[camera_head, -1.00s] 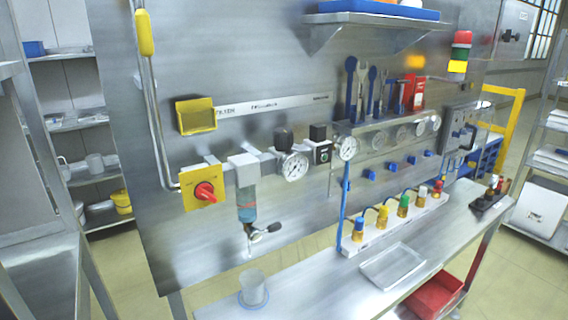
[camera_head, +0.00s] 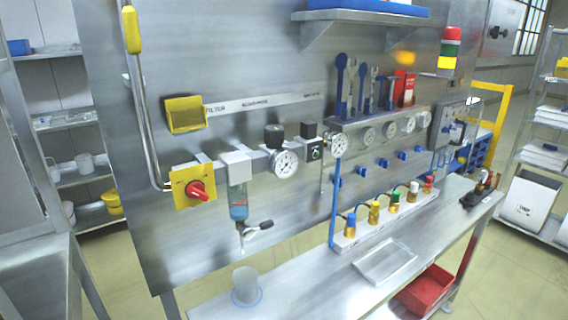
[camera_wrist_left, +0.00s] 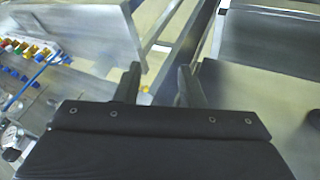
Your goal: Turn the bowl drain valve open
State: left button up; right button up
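The filter bowl (camera_head: 238,207), blue-green and clear, hangs under a white-grey filter head (camera_head: 235,168) on the panel's air line in the head view. The drain valve (camera_head: 258,227) is at its bottom, with a dark lever pointing right and slightly up. A thin outlet points down below it. Whether the valve is open or shut is too small to tell. My left gripper (camera_wrist_left: 159,85) shows only in the left wrist view. Its two dark fingers are apart with nothing between them. My right gripper is in neither view.
A clear cup (camera_head: 246,285) stands on the steel bench (camera_head: 310,288) below the valve. A red-knobbed yellow plate (camera_head: 194,187) is left of the bowl, and a gauge (camera_head: 285,163) is to its right. A clear tray (camera_head: 385,262) and a rack of coloured fittings (camera_head: 385,226) lie farther right.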

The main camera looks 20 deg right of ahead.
aim_at(247, 232)
jog(key=l+u, duration=0.1)
jog(key=u, duration=0.65)
jog(key=l+u, duration=0.35)
jog(key=k+l+u, duration=0.2)
jog(key=u, duration=0.2)
jog(key=k+l+u, duration=0.15)
jog(key=l+u, duration=0.2)
jog(key=k+l, duration=0.15)
jog(key=l, duration=0.25)
jog(key=k+l+u, duration=0.15)
jog(key=l, duration=0.2)
jog(key=k+l, duration=0.25)
jog(key=l, duration=0.15)
jog(key=k+l+u, duration=0.1)
jog(key=l, duration=0.55)
